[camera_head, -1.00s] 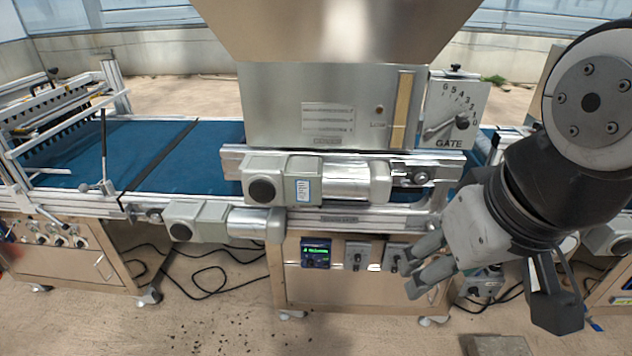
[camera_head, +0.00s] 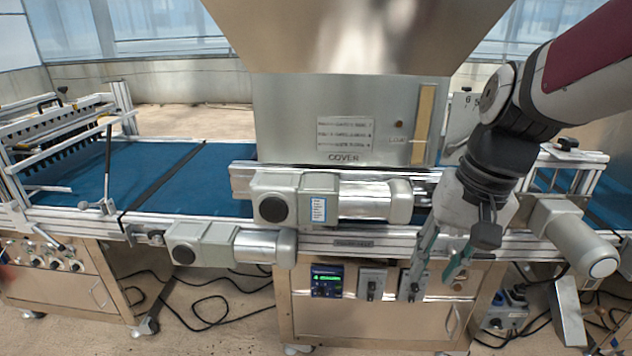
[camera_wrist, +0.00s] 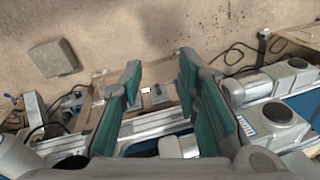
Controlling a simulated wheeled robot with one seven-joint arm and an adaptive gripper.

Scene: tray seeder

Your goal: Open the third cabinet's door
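My gripper (camera_head: 441,264) is open and empty, its teal-padded fingers pointing down in front of the right part of the middle cabinet (camera_head: 365,318). This steel cabinet has a curved door handle (camera_head: 453,322) at its right side, below the fingertips and apart from them. The left cabinet (camera_head: 55,290) also has a handle (camera_head: 97,292), and its door looks shut. I cannot tell which cabinet counts as the third. In the wrist view my gripper (camera_wrist: 158,80) shows two separated fingers with nothing between them; no door handle can be made out there.
A control display (camera_head: 327,281) and switch boxes (camera_head: 372,284) sit on the middle cabinet's upper front. Motors (camera_head: 330,198) and a conveyor rail stick out above. A grey motor (camera_head: 575,238) juts out at right. Cables lie on the floor; a grey block (camera_wrist: 54,57) lies there too.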

